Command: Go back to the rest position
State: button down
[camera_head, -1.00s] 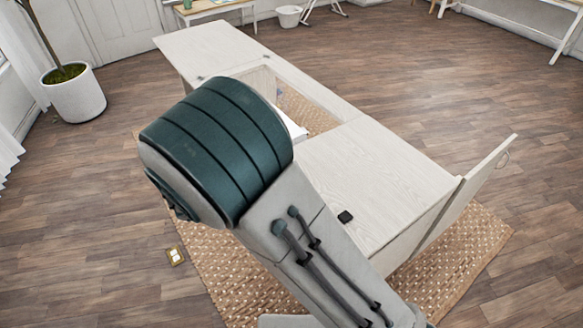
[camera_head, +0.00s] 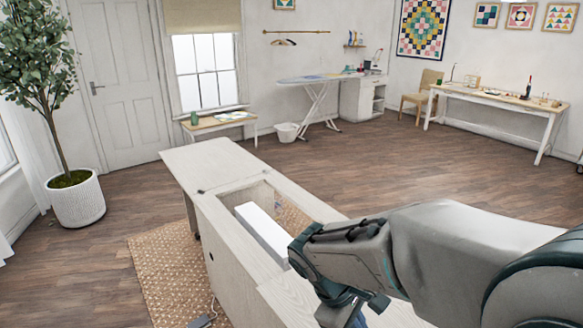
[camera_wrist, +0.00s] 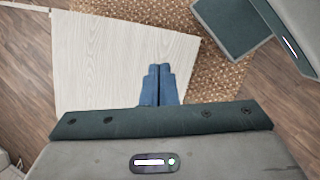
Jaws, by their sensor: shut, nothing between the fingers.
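My gripper (camera_wrist: 159,74) shows in the wrist view with its two blue fingers shut together and empty. Below it is a pale wooden panel (camera_wrist: 110,60), apparently part of the sewing cabinet; the gap between them cannot be told. In the head view my arm reaches in from the right over the near part of the sewing cabinet (camera_head: 207,160), and the fingers are mostly cut off at the bottom edge. The cabinet's top has an open well with a white object (camera_head: 262,232) in it, partly hidden by my arm.
A woven rug (camera_head: 158,275) lies under the cabinet. A potted plant (camera_head: 76,200) stands at left. An ironing board (camera_head: 310,79), a chair (camera_head: 421,97) and a long table (camera_head: 492,96) stand farther back. The wooden floor between is clear.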

jog(key=s+d+r+m+t+y, duration=0.2)
jog(key=s+r+m+t+y, duration=0.1)
jog(key=m, duration=0.7)
jog(key=s+r+y, duration=0.1)
jog(key=s+y, duration=0.1)
jog(key=s, duration=0.1)
jog(key=shift+d, duration=0.2)
jog(key=shift+r, duration=0.1)
jog(key=shift+s, duration=0.1)
dwell(1.7)
